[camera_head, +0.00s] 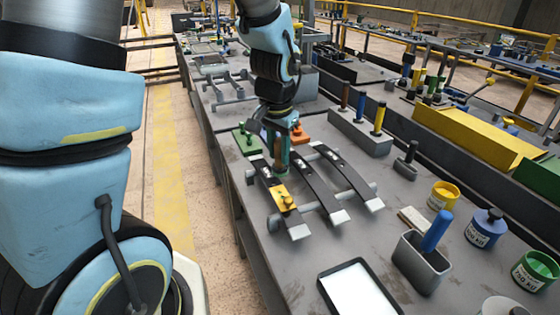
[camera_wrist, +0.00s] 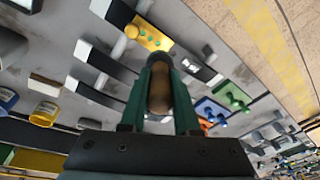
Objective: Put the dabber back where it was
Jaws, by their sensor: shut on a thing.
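My gripper (camera_head: 283,160) points down over the rack of dark leaf springs (camera_head: 345,178) and is shut. In the wrist view its two green fingers (camera_wrist: 160,85) close on both sides of a rounded brown handle (camera_wrist: 159,95), which I take as the dabber.
Yellow (camera_head: 283,196), green and orange blocks sit around the springs. A grey block (camera_head: 360,135) holding brown, blue and yellow handles stands behind. A grey cup (camera_head: 424,265) with a blue handle, a white-topped tray (camera_head: 355,290) and several paint tins are nearer right.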

